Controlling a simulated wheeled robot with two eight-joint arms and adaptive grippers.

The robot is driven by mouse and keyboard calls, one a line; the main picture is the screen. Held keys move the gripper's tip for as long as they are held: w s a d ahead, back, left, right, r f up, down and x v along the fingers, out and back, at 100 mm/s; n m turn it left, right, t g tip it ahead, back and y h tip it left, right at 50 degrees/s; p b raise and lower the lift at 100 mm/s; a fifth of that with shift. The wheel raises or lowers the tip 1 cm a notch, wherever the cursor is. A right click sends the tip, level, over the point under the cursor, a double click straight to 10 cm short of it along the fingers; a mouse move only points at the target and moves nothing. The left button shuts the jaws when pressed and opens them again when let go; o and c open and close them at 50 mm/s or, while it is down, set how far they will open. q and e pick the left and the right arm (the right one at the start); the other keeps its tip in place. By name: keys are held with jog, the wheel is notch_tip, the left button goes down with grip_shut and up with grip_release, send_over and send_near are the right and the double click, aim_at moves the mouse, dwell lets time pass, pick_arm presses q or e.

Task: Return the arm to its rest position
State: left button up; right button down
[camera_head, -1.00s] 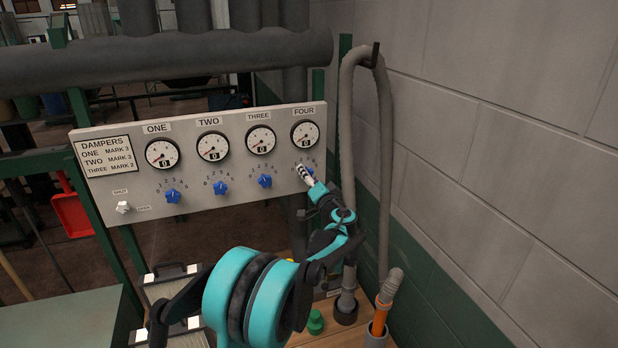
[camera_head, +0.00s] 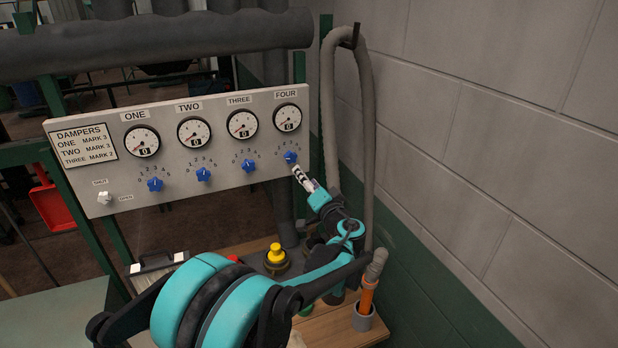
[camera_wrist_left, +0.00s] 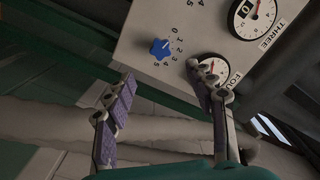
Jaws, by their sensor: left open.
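The grey damper panel (camera_head: 225,175) carries gauges ONE (camera_head: 142,141), TWO (camera_head: 194,132), THREE (camera_head: 242,125) and FOUR (camera_head: 287,117), each with a blue star knob below. My left gripper (camera_head: 299,174) is just below and right of knob four (camera_head: 290,157), with no contact visible. In the left wrist view my open left gripper (camera_wrist_left: 160,74) has a clear gap between its purple-padded fingers, with nothing held. Knob four (camera_wrist_left: 161,49) lies beyond the fingertips there, and one finger partly overlaps gauge FOUR (camera_wrist_left: 214,68). My right gripper is not in view.
A grey hose (camera_head: 369,130) hangs in a loop by the block wall (camera_head: 480,130), close right of my arm. Below are a wooden bench (camera_head: 345,328), a yellow-topped fitting (camera_head: 276,254) and an orange-and-grey pipe (camera_head: 367,295). A white switch (camera_head: 104,197) is at the panel's lower left.

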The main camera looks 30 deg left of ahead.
pick_arm(q)
jog(key=s+d+f+g+h+b, duration=0.2)
jog(key=s+d+f+h+b, duration=0.3)
jog(key=s+d+f, duration=0.3)
jog(key=s+d+f+g+h+b, duration=0.2)
jog(key=s+d+f+h+b, duration=0.3)
jog(key=s+f, duration=1.1)
jog(key=s+d+h, duration=0.3)
jog(key=s+d, duration=0.1)
jog(key=s, duration=0.2)
jog(key=shift+s+d+f+h, duration=0.15)
jog(key=shift+d+f+h, duration=0.15)
jog(key=shift+f, duration=0.1)
jog(key=shift+s+d+f, duration=0.1)
jog(key=shift+s+d, duration=0.05)
jog(key=shift+d, duration=0.1)
jog(key=shift+c, duration=0.4)
